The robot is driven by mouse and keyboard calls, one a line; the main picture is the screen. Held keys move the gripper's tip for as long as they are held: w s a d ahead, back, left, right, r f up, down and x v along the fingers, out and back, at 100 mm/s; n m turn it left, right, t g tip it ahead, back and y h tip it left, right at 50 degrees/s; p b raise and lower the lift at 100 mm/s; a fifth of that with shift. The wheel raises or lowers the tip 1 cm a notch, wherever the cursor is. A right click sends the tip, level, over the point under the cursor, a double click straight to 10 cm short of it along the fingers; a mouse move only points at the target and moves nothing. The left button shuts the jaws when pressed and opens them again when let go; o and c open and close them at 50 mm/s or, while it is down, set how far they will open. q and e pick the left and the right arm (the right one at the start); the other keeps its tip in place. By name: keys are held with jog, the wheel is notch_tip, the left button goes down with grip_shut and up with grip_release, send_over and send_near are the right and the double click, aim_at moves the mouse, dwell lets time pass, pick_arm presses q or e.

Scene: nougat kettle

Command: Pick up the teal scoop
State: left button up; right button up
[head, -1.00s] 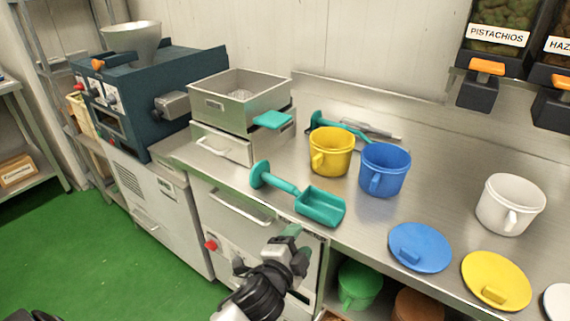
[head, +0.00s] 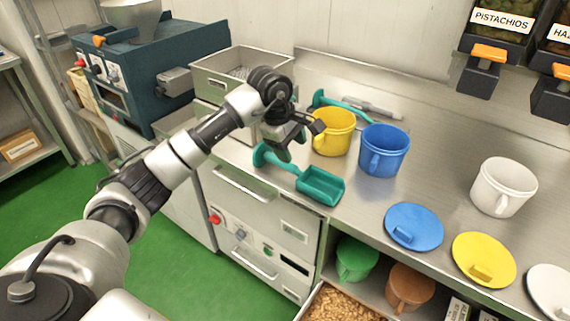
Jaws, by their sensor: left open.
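The teal scoop (head: 320,186) lies on the steel counter near its front edge. Its square bowl points right and its handle runs left to a flared end. My left gripper (head: 301,143) is open and empty, above and just behind the scoop's handle, pointing down toward the counter. It appears apart from the scoop, though the exact gap cannot be told. My right gripper is not in view.
A yellow pitcher (head: 333,131) and a blue pitcher (head: 384,151) stand close to the right of my gripper. Another teal tool (head: 341,105) lies behind them. A steel box (head: 216,82) is behind my arm. A blue lid (head: 414,226) lies right of the scoop.

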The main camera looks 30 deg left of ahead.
aim_at(284, 164)
pick_arm(q)
jog(key=shift+y, duration=0.9)
jog(key=a+f, duration=0.1)
jog(key=w+a+f, duration=0.1)
jog(key=a+f, duration=0.1)
jog(key=shift+a+f, duration=0.2)
jog(key=shift+f, duration=0.05)
jog(key=p+x, duration=0.1)
jog(key=x, duration=0.4)
jog(key=shift+w+d+f+p, duration=0.1)
jog(key=shift+f+p, duration=0.2)
jog(key=shift+p, duration=0.05)
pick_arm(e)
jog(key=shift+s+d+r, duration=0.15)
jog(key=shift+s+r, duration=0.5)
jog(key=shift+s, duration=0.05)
pick_arm(q)
grip_shut()
jog(key=shift+r, duration=0.15)
